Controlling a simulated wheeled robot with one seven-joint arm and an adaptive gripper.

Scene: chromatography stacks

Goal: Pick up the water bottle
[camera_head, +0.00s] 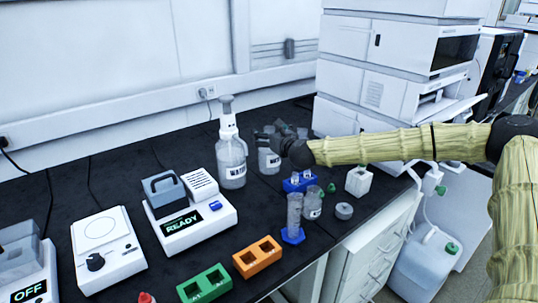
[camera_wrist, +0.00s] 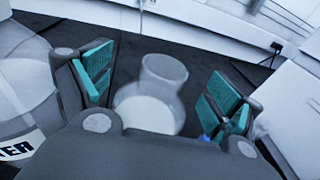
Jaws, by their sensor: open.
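A tall clear bottle with a grey top (camera_head: 231,160) stands upright on the black bench. A large clear bottle with label letters ending in ER (camera_wrist: 22,95), apparently the same one, is outside the left finger in the wrist view. My gripper (camera_head: 268,137) is open just right of it, over a second, shorter labelled container (camera_head: 268,162). In the wrist view a clear open-necked vessel (camera_wrist: 150,98), apparently that container, stands between the teal pads of my gripper (camera_wrist: 158,82). Contact cannot be told.
Left are a device reading READY (camera_head: 182,225) and a white stirrer (camera_head: 105,250). In front stand a green rack (camera_head: 204,286), an orange rack (camera_head: 257,257) and a cylinder on a blue base (camera_head: 293,218). White instrument stacks (camera_head: 385,80) rise at right.

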